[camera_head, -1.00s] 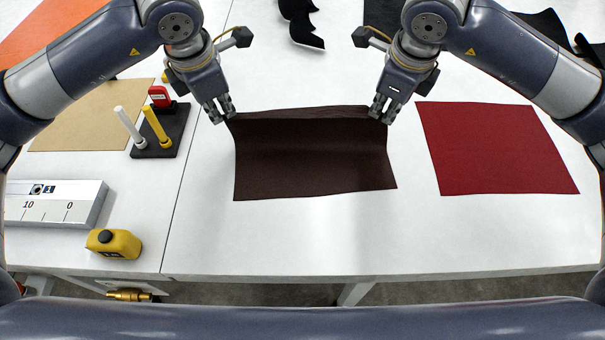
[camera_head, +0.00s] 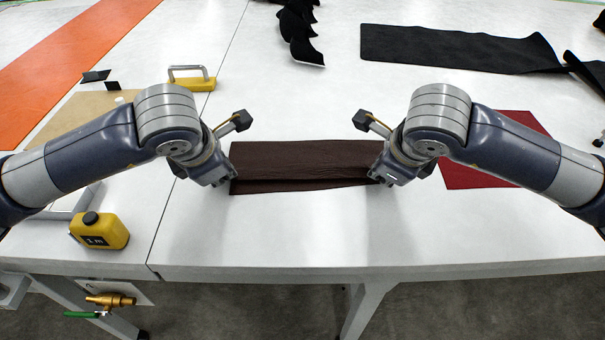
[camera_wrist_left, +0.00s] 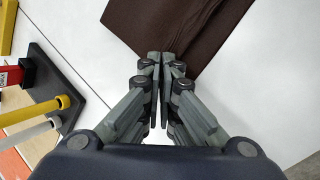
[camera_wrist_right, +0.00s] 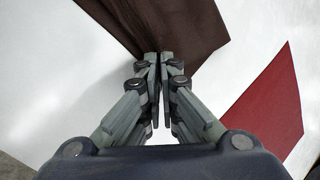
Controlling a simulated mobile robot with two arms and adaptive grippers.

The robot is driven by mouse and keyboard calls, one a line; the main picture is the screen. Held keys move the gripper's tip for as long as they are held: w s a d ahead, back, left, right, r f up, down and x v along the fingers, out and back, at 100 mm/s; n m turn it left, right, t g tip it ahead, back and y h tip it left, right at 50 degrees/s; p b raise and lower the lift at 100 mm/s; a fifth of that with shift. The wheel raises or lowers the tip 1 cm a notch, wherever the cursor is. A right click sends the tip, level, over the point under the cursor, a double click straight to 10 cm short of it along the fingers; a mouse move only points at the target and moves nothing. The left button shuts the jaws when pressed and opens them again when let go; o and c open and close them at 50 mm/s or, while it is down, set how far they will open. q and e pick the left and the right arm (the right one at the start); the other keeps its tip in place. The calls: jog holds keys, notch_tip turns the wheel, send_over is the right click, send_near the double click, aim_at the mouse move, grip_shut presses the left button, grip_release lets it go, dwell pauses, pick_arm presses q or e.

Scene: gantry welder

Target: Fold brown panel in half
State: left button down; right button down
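The brown panel (camera_head: 300,160) lies on the white table in the middle of the head view, with its far part doubled over toward the front edge. A crease line runs along its near side, and the layers there do not lie fully flat. My left gripper (camera_head: 219,184) is shut on the panel's near left corner; the left wrist view shows the brown panel (camera_wrist_left: 195,22) at its fingertips. My right gripper (camera_head: 384,180) is shut on the near right corner; the right wrist view shows the panel (camera_wrist_right: 175,22) there. The arms hide both corners in the head view.
A red panel (camera_head: 480,172) lies to the right, partly behind my right arm. A yellow tape measure (camera_head: 99,231) sits at the left. Black pieces (camera_head: 445,50) lie at the back. The table is clear in front of the brown panel.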

pick_arm(q)
jog(key=shift+a+f, duration=0.1)
pick_arm(e)
jog(key=shift+d+f, duration=0.1)
pick_arm(q)
jog(key=c, duration=1.5)
grip_release()
pick_arm(e)
jog(key=c, duration=1.5)
grip_release()
pick_arm(q)
jog(key=shift+s, duration=0.1)
pick_arm(e)
jog(key=shift+s, duration=0.1)
